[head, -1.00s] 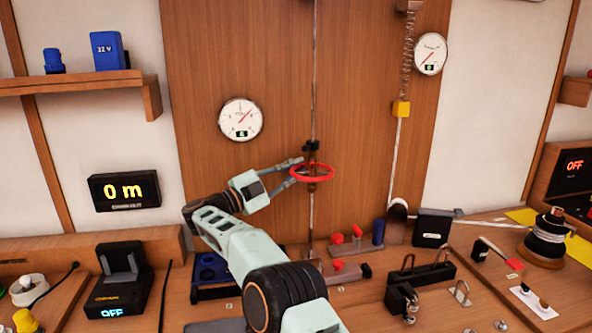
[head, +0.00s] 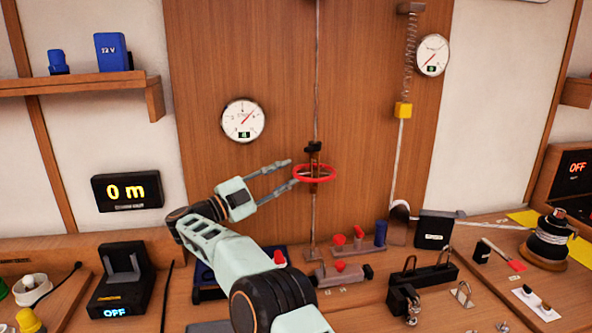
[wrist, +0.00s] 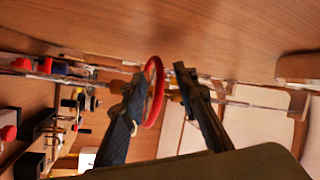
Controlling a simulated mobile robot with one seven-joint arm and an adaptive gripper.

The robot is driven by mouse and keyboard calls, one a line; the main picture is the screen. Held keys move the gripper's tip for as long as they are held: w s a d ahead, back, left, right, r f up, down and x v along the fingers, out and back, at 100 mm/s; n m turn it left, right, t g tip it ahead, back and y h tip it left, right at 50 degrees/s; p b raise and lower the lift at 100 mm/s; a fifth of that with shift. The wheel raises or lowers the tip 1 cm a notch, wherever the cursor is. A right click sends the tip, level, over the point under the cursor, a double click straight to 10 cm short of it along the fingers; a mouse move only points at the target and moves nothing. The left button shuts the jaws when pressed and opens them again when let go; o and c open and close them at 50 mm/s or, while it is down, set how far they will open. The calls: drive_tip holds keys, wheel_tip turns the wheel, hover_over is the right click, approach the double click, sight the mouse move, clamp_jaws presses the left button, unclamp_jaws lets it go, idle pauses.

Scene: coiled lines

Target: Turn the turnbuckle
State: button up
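The turnbuckle (head: 314,158) sits on a thin vertical rod in front of the wood panel. Its red ring handwheel (head: 327,178) lies level around it. My gripper (head: 292,172) is open and reaches in from the left, with its fingertips at the wheel's left side. In the wrist view the red wheel (wrist: 152,113) shows between the two spread fingers (wrist: 158,78), close to the left finger. I cannot tell whether that finger touches the rim. The upper finger in the head view stands clear behind the wheel's left edge.
A round dial gauge (head: 243,121) hangs left of the rod, and another gauge (head: 432,55) is beside a spring (head: 410,50) at the right. Blocks with red knobs (head: 340,271) stand on the bench below. The panel around the wheel is clear.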

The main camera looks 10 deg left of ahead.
drive_tip(key=v, duration=0.7)
drive_tip(key=shift+s+a, duration=0.2)
drive_tip(key=shift+s, duration=0.05)
